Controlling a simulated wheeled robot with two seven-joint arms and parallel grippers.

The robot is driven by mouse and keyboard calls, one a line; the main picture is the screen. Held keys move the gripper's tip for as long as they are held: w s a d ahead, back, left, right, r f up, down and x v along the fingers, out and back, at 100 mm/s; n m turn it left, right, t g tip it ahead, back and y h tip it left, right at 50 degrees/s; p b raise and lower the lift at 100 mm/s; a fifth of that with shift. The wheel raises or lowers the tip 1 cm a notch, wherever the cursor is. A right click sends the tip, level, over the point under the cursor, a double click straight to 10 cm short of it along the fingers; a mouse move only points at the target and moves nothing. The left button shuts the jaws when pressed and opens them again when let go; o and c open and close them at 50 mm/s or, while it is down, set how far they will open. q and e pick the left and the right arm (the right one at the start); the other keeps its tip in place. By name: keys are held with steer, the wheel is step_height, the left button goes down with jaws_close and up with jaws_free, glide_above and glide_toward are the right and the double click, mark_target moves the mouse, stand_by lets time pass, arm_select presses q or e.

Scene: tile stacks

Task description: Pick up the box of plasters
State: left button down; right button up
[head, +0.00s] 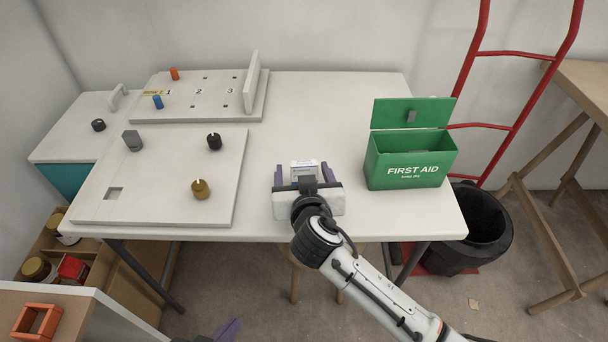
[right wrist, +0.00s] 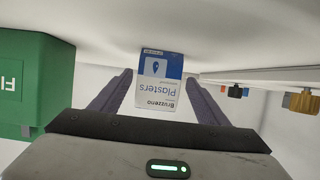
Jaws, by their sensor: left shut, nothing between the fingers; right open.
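The box of plasters (head: 304,166), white and blue, stands on the white table near its front edge, left of the green first aid box. In the right wrist view the box of plasters (right wrist: 160,80) appears upside down, with its printed face toward the camera. My right gripper (head: 303,170) is open, its purple fingers on either side of the box, with a gap showing on both sides in the right wrist view (right wrist: 158,85). The lower part of the box is hidden by my gripper in the head view. My left gripper (head: 228,330) is shut and empty, low at the bottom edge.
The green first aid box (head: 410,163) stands open-lidded on the right, close to my right gripper. A white board with knobs (head: 165,200) lies on the left, and a numbered peg board (head: 205,105) is behind it. The table (head: 320,110) behind the plasters is clear.

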steer(key=shift+x, duration=1.85)
steer(key=shift+d, duration=0.15)
steer(key=c, duration=1.1)
